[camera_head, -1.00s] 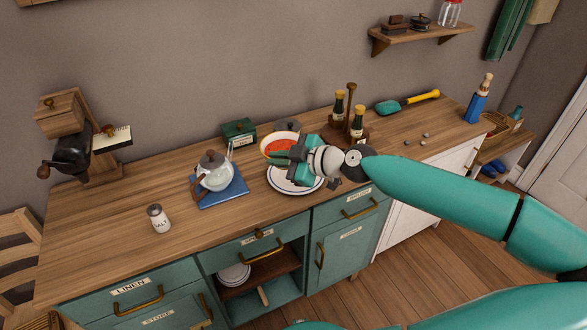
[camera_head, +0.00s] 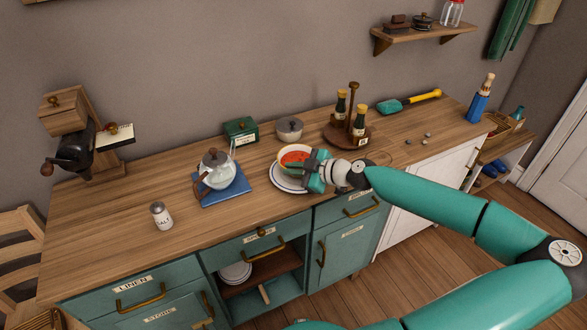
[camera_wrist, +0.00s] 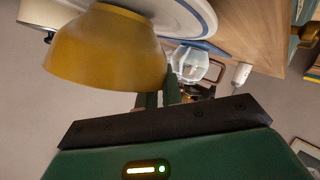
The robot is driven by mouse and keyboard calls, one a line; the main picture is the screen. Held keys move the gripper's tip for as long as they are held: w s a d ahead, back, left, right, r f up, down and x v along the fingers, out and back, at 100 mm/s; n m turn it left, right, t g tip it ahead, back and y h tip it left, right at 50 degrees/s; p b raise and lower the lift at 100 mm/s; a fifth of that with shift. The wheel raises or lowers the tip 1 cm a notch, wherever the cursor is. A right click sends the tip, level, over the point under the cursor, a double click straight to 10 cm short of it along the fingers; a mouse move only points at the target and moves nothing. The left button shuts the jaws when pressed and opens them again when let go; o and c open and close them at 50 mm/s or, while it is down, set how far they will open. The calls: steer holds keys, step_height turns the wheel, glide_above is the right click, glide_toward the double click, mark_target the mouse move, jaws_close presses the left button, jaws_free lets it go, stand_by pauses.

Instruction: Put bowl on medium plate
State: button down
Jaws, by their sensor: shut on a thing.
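The bowl (camera_head: 285,164) has a yellow outside, seen in the wrist view (camera_wrist: 105,52), and orange-red contents. My gripper (camera_head: 308,168) is shut on its right side in the head view; the fingers (camera_wrist: 157,98) show beside the bowl in the wrist view. The white plate (camera_head: 284,183) with a blue rim line lies on the counter under the bowl, which hides its back part. The plate also shows behind the bowl in the wrist view (camera_wrist: 180,14). Whether the bowl touches the plate cannot be told.
A glass pot (camera_head: 217,176) stands on a blue book or mat left of the plate. A lidded pot (camera_head: 289,129) and a green box (camera_head: 241,130) are behind. A bottle rack (camera_head: 348,132) stands at the back right. Stacked plates (camera_head: 235,272) sit in the open shelf below.

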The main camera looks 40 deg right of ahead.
steer(key=c, duration=1.5)
jaws_free()
steer(key=shift+c, duration=0.2)
steer(key=v, duration=1.2)
